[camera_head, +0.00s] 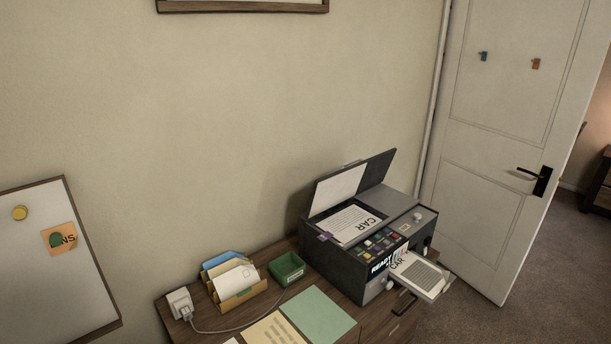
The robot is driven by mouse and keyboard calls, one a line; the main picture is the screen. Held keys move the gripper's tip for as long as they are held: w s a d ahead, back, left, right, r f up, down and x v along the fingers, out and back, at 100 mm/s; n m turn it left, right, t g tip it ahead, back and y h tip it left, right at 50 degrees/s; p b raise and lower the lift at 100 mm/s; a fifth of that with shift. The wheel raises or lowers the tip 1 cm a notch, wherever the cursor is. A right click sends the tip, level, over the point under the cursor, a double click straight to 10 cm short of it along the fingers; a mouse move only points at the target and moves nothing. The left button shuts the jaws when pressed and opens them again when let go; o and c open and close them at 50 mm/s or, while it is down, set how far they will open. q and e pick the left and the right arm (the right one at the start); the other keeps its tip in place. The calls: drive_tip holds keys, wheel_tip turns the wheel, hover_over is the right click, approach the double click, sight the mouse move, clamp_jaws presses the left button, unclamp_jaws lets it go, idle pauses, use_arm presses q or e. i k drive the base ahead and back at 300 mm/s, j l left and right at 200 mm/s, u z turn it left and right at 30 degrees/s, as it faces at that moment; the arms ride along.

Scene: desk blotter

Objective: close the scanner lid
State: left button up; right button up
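The scanner (346,272) is a dark grey printer-like box on the right part of the wooden cabinet. Its lid (375,170) stands raised and tilted back toward the wall, with a white inner face (338,189). A printed sheet reading "CAR" (351,223) lies on the scanner bed. Another "CAR" sheet (418,269) rests on the output tray at the right. The front panel has several coloured buttons and a "READY" display (380,265). Neither of my grippers is in view.
Left of the scanner are a green box (288,269), a letter holder (240,293) with envelopes, and a white plug (180,303) with a cable. Green (319,312) and cream (272,330) papers lie in front. A white door (503,150) stands at the right.

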sight(330, 190)
drive_tip(key=i+l+u, duration=0.1)
drive_tip(key=l, duration=0.3)
drive_tip(key=i+l+u, duration=0.1)
drive_tip(key=l, duration=0.3)
drive_tip(key=i+l+u, duration=0.1)
drive_tip(key=l, duration=0.35)
drive_tip(key=i+l, duration=0.15)
drive_tip(key=l, duration=0.3)
drive_tip(key=j+u, duration=0.05)
